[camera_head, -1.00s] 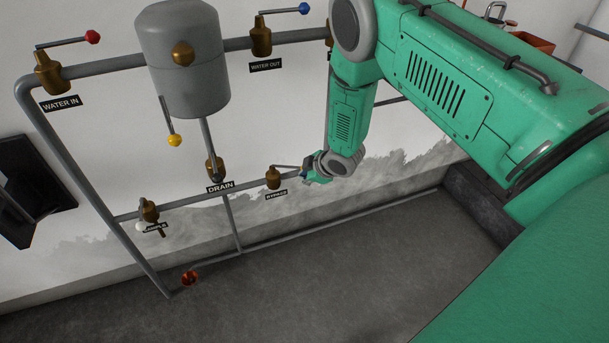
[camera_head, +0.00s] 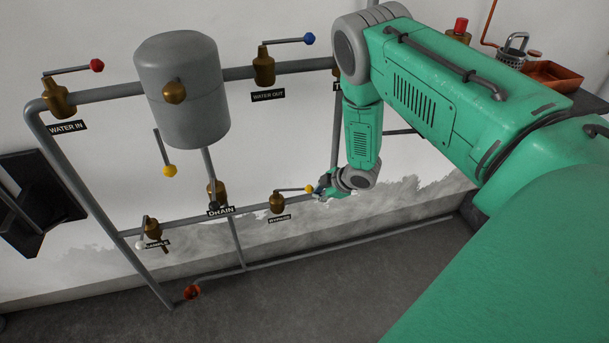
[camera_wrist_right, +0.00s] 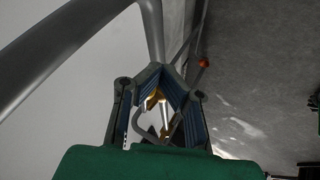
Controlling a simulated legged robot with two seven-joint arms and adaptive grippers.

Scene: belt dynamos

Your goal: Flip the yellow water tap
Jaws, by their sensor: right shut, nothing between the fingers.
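The bypass tap has a brass body (camera_head: 277,203) on the lower pipe. Its thin lever points right and ends in a yellow ball (camera_head: 309,188). A second yellow ball (camera_head: 169,171) is on a lever hanging down by the grey tank. My right gripper (camera_head: 323,190) is close to the right of the bypass ball; I cannot tell whether they touch. In the wrist view the blue-padded fingers (camera_wrist_right: 157,72) come together at their tips with nothing held. Brass and metal parts (camera_wrist_right: 155,100) show in the gap behind the tips. My left gripper is not in view.
The grey tank (camera_head: 182,95) and pipes stand along the wall. Other taps have a red ball (camera_head: 97,65), a blue ball (camera_head: 309,39) and a white ball (camera_head: 140,245). A red round handle (camera_head: 191,292) is low near the floor. The floor (camera_head: 310,305) is clear.

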